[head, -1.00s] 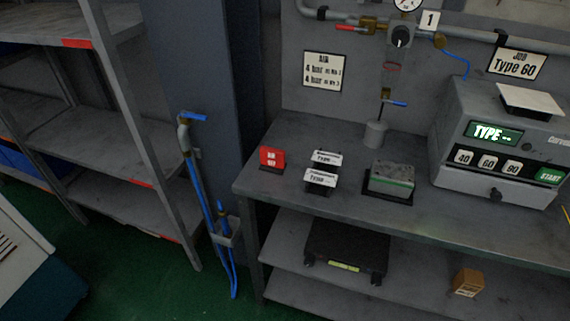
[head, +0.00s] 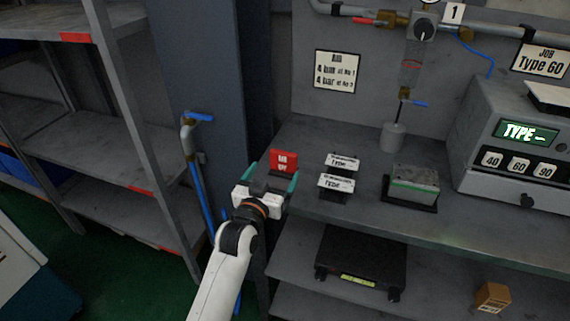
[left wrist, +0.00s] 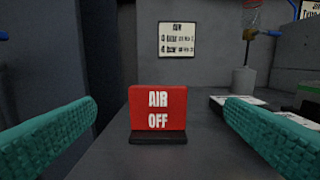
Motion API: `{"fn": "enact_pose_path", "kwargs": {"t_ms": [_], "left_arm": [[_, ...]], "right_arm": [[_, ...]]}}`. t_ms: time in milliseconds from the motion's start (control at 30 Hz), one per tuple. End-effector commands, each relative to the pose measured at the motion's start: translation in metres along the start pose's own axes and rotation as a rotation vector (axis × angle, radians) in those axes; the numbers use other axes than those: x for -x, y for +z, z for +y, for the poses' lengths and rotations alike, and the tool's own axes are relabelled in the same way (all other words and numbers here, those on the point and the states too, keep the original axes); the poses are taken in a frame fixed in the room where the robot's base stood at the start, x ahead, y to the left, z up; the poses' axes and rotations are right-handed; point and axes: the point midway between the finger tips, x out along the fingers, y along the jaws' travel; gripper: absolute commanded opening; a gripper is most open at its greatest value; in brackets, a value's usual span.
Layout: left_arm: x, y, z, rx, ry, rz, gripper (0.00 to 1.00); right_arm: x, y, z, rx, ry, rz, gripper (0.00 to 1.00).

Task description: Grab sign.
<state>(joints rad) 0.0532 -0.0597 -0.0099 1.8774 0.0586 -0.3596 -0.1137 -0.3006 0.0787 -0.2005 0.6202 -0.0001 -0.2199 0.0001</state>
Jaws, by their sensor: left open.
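The red sign (head: 284,161) with white lettering stands upright on the left end of the workbench. In the left wrist view the sign (left wrist: 158,109) reads "AIR OFF" and sits on a dark base, centred between the fingers. My left gripper (head: 272,182) is open and empty, in front of the sign at the bench's left edge. Its teal fingers also show at both sides of the left wrist view (left wrist: 160,135), apart from the sign. My right gripper is not in view.
Two white "Type" signs (head: 337,182) stand right of the red sign. Further right are a grey block (head: 414,184) on a dark tray and a grey machine (head: 512,150). A blue-handled hose (head: 196,170) and a shelf rack (head: 105,172) are to the left.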

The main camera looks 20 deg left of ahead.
Motion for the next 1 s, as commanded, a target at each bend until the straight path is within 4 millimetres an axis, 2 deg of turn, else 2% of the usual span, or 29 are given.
{"fn": "enact_pose_path", "kwargs": {"t_ms": [100,367,700,1000], "left_arm": [[-0.022,0.002,0.0,0.0,0.0,0.001,0.93],[-0.042,0.0,0.0,-0.001,0.0,0.002,0.93],[-0.084,-0.002,0.002,0.0,-0.001,0.003,0.93],[-0.089,-0.003,0.002,0.0,0.0,0.003,0.93]], "right_arm": [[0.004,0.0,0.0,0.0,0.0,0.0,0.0],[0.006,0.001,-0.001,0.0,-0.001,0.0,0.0],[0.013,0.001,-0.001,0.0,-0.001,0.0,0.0],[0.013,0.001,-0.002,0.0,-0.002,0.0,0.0]]}}
